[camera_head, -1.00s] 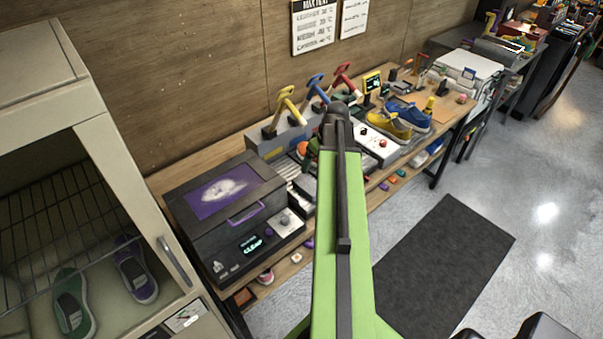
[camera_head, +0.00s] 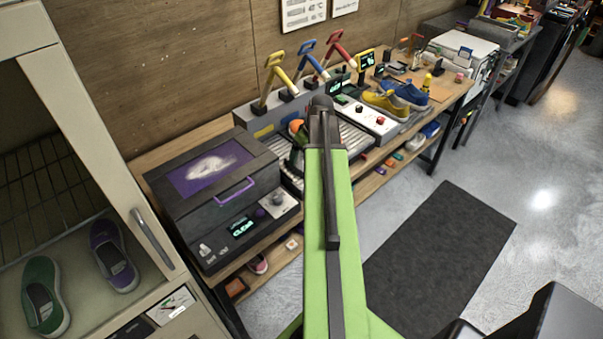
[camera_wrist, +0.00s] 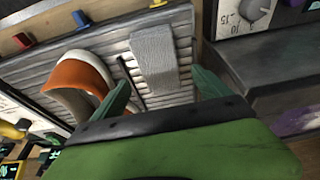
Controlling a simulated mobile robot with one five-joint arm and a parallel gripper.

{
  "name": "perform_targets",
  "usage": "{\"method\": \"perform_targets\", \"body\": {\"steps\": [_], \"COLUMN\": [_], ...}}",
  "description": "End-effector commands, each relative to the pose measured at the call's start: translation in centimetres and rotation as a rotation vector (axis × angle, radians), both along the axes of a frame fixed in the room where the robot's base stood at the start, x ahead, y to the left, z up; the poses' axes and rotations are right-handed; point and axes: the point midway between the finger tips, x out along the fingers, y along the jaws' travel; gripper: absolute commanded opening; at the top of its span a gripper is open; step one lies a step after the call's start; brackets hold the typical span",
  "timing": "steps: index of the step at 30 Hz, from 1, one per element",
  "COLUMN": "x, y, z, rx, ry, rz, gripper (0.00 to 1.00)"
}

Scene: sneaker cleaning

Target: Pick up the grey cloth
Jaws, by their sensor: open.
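The grey cloth (camera_wrist: 153,58) lies as a long flat strip on a ribbed grey tray (camera_wrist: 185,92) in the wrist view. My gripper (camera_wrist: 163,92) is open, with one dark green finger on each side of the picture. The cloth shows beyond and between the fingers, and nothing is held. Whether a finger touches the tray cannot be told. In the head view my arm covers much of the tray (camera_head: 352,135), and I cannot make out the cloth there.
A curved orange and white object (camera_wrist: 80,82) lies on the tray left of the cloth. A dark machine with a dial (camera_wrist: 243,12) stands close on the right. In the head view, coloured-handled levers (camera_head: 272,78) stand behind the tray, and yellow and blue shoes (camera_head: 385,105) sit farther right.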

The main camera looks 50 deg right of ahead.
Motion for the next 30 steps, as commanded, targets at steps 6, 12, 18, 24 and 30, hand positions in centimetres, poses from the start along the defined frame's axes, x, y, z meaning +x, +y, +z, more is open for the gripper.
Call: {"method": "perform_targets", "body": {"steps": [6,12,18,24,30], "x": [0.2,0.9,1.1,1.1,1.0], "y": [-0.1,-0.2,-0.2,-0.2,-0.3], "z": [-1.5,-4.8,-4.9,-4.8,-4.9], "rx": [0.0,0.0,-0.001,-0.001,-0.001], "ry": [0.0,0.0,0.0,0.0,0.0], "rz": [0.0,0.0,0.0,-0.001,-0.001], "gripper": [0.87,0.87,0.87,0.73,0.47]}}
